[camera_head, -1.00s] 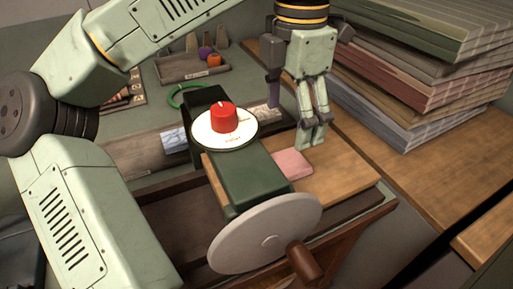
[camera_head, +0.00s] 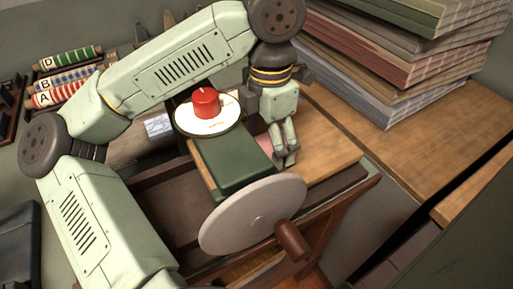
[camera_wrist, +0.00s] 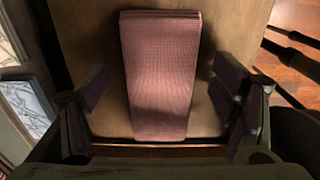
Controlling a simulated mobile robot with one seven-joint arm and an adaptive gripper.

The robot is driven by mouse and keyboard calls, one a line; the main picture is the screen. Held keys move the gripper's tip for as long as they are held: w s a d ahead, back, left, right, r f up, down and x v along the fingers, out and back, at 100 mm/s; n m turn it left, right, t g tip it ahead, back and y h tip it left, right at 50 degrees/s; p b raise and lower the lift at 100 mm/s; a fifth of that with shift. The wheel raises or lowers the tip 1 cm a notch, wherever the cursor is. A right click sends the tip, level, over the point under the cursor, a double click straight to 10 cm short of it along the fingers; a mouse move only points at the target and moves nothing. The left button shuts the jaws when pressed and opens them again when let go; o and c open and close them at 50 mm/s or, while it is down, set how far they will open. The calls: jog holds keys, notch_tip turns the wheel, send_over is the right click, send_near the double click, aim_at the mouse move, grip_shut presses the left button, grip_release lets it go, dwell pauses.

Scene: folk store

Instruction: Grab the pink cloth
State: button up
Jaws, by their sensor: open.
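The pink cloth (camera_wrist: 160,75) is a folded, waffle-textured rectangle lying flat on a wooden board. In the wrist view it sits between the two open fingers of my gripper (camera_wrist: 163,105), with a gap on each side. In the head view my gripper (camera_head: 285,158) points down over the board, and only a sliver of the cloth (camera_head: 264,145) shows beside it. The rest of the cloth is hidden behind my gripper and the green machine.
A dark green machine (camera_head: 228,165) with a white dial, red knob (camera_head: 206,103) and large grey handwheel (camera_head: 250,216) stands close left of my gripper. A tall stack of folded fabrics (camera_head: 385,55) is at the back right. The wooden counter (camera_head: 375,135) before it is bare.

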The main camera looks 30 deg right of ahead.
jog(key=shift+f, duration=0.1)
jog(key=c, duration=1.4)
jog(key=shift+o, duration=0.2)
